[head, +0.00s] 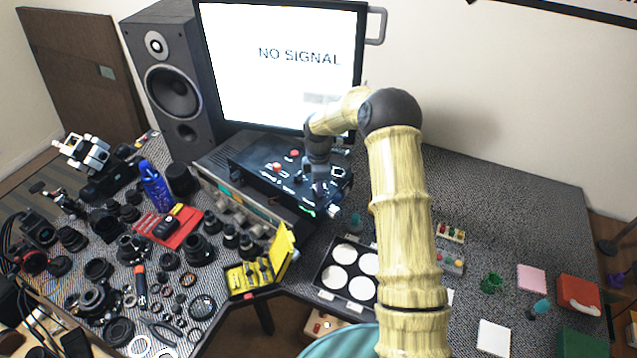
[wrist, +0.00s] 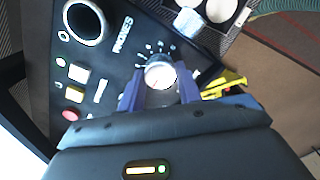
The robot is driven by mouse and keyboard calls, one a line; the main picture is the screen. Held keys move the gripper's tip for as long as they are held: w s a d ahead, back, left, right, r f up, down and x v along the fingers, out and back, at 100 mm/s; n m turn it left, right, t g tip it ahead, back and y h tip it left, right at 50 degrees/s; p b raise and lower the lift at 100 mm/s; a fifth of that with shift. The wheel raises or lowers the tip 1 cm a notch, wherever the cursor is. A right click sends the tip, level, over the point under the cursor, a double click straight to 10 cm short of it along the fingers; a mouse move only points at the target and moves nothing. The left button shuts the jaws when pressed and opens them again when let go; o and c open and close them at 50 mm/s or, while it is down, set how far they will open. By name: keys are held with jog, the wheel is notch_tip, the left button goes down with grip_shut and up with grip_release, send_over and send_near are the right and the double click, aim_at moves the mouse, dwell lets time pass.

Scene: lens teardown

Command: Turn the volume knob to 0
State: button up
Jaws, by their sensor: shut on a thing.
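A black control box (head: 262,163) stands below the monitor, with red buttons and lit marks on its top. In the wrist view a round knob (wrist: 160,72) with a bright pale top sits on the black panel (wrist: 100,45), with a ring of white tick marks around it. My gripper (wrist: 158,90) has one bluish finger on each side of this knob and is shut on it. In the head view my gripper (head: 320,190) is at the right end of the box, and the knob is hidden there. I cannot read the knob's label or setting.
A second silver knob (wrist: 187,22), a large round socket (wrist: 85,22) and a red button (wrist: 70,115) are near my gripper. The monitor (head: 280,60) stands behind. A yellow tool case (head: 262,272) and a tray with white discs (head: 345,270) lie in front.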

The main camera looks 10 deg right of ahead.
jog(key=shift+w+d+r, duration=0.1)
jog(key=o, duration=1)
notch_tip(320, 180, up, 17)
jog(key=b, duration=0.3)
jog(key=shift+r, duration=0.15)
